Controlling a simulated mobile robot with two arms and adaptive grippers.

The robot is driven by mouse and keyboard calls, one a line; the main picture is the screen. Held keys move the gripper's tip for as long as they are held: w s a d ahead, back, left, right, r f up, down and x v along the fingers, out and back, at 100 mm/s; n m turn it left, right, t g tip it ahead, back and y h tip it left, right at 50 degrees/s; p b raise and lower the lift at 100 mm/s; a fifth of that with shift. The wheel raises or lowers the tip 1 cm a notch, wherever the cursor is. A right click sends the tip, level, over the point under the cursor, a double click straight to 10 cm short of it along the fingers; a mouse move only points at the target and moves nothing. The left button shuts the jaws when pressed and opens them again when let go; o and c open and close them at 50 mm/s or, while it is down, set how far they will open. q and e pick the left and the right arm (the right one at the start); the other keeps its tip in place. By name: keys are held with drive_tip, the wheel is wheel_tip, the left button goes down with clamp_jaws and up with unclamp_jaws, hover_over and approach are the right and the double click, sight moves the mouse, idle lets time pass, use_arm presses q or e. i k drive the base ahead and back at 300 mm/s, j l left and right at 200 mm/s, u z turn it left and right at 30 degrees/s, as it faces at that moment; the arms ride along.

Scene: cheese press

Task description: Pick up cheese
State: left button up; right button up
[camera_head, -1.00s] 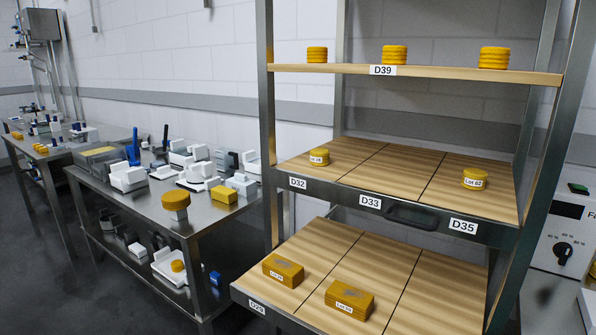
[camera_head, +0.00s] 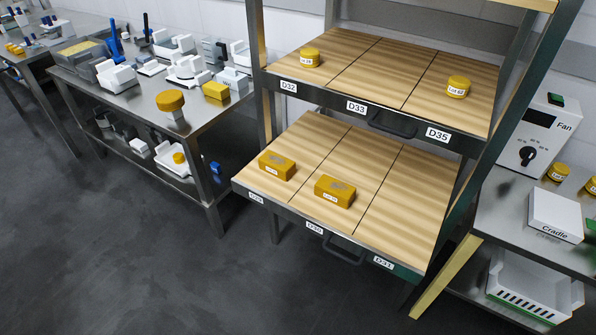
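Several yellow cheeses are in view. On the middle shelf (camera_head: 398,75), a round cheese (camera_head: 309,57) sits in the D32 bay and another round cheese (camera_head: 458,86) in the D35 bay, both labelled. On the lower shelf (camera_head: 395,220), a rectangular cheese block (camera_head: 277,165) lies at the left, and a second rectangular block (camera_head: 335,191) lies in the bay to its right. On the left table, a round cheese (camera_head: 170,100) sits on a white stand beside a yellow block (camera_head: 215,91). Neither gripper shows in the head view.
A metal table (camera_head: 140,110) with white devices stands left. At right, a bench holds a white box labelled Cradle (camera_head: 556,215), a Fan unit (camera_head: 528,140) and round cheeses (camera_head: 558,172); a white basket (camera_head: 530,290) sits below. The dark floor (camera_head: 130,270) in front is clear.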

sight(558, 171)
drive_tip(key=z, duration=1.7)
drive_tip(key=i+l, duration=0.2)
drive_tip(key=l, duration=0.2)
drive_tip(key=i+l, duration=0.2)
drive_tip(key=l, duration=0.2)
drive_tip(key=i+l, duration=0.15)
drive_tip(key=l, duration=0.2)
drive_tip(key=u, duration=0.05)
